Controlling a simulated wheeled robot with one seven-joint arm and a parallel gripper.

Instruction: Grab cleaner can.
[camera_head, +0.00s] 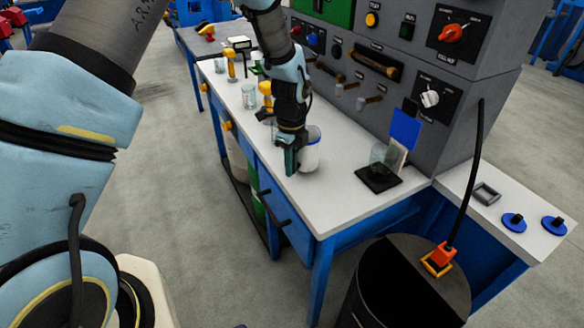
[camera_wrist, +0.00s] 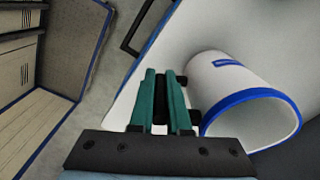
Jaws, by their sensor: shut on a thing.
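A white cylindrical can (camera_head: 312,152) with a blue rim and a small blue label stands on the white bench top near its front edge. It also shows in the wrist view (camera_wrist: 226,84), large, just right of the green fingers, its blue-rimmed open end towards the camera. My gripper (camera_head: 291,162) points down at the left side of the can, its fingers close together.
A grey control panel (camera_head: 432,72) with knobs and handles rises behind the bench. A black pad (camera_head: 379,183) with a glass is to the right. Yellow-topped bottles (camera_head: 231,65) stand farther back. A dark barrel (camera_head: 405,285) stands in front.

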